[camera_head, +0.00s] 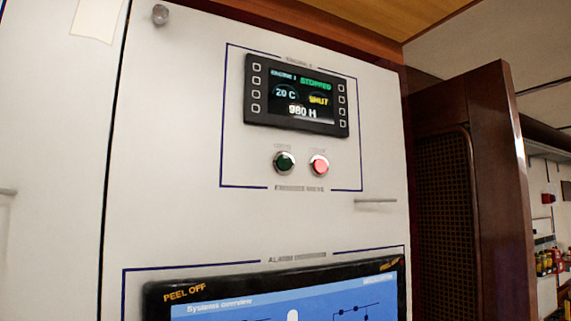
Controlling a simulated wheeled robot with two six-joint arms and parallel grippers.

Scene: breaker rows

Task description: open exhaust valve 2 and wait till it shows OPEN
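The engine panel display (296,95) sits at the top of the white cabinet front. Neither of my grippers is in view.
Below is a larger alarm screen (285,292) with "PEEL OFF" and "Systems overview", cut off by the bottom edge. A thin handle (376,201) sticks out at the cabinet's right. A dark wooden door (497,190) stands right of the cabinet. The space before the buttons is clear.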

